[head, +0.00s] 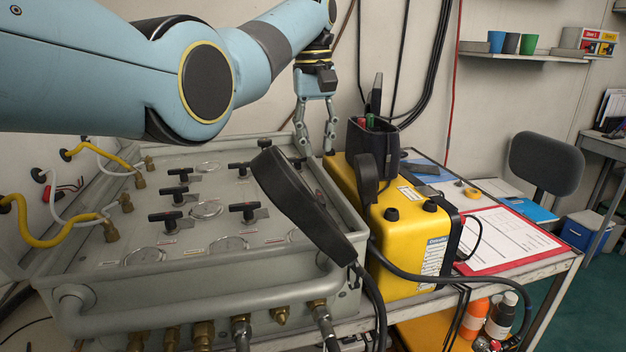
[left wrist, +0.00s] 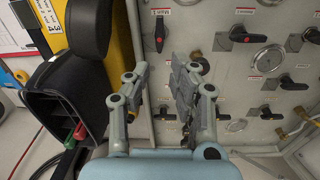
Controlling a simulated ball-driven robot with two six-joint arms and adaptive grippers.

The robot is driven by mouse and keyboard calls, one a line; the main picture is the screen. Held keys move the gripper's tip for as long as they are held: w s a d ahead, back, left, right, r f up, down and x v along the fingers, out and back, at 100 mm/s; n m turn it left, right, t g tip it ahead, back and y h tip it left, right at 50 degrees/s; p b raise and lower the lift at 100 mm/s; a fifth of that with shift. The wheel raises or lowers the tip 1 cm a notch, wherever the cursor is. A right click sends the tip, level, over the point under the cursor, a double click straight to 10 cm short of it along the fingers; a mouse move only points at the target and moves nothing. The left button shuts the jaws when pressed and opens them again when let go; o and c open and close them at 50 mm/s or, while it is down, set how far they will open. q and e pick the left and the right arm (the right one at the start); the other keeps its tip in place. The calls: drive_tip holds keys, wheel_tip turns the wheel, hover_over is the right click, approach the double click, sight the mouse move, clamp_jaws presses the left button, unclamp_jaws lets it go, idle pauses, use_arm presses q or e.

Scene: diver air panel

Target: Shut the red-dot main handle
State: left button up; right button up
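A black lever handle with a small red-orange mark (left wrist: 159,32) shows near the panel's edge in the left wrist view; it points along the picture's height. In the head view I cannot make it out; the black handset lies over that side. My left gripper (head: 315,137) is open and empty above the panel's far right corner in the head view. In the left wrist view its fingers (left wrist: 160,85) are spread, with the marked handle beyond their tips. Another dark handle (left wrist: 165,113) shows between the fingers. My right gripper is not in view.
The grey panel (head: 100,285) carries several black handles (head: 173,193) and gauges (head: 145,256). A black handset (head: 300,205) leans across its right side. A yellow box (head: 405,265) with a black holder (head: 372,140) stands close on the right. Hoses (head: 50,235) run at the left.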

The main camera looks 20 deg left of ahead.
use_arm(q)
hover_over(320, 196)
wheel_tip(320, 196, down, 4)
drive_tip(key=shift+s+a+f, duration=0.1)
drive_tip(key=shift+a, duration=0.05)
wheel_tip(320, 196, down, 6)
drive_tip(key=shift+r, duration=0.25)
drive_tip(key=shift+f, duration=0.25)
drive_tip(key=shift+w+f, duration=0.1)
drive_tip(key=shift+w, duration=0.1)
drive_tip(key=shift+c, duration=1.6)
clamp_jaws()
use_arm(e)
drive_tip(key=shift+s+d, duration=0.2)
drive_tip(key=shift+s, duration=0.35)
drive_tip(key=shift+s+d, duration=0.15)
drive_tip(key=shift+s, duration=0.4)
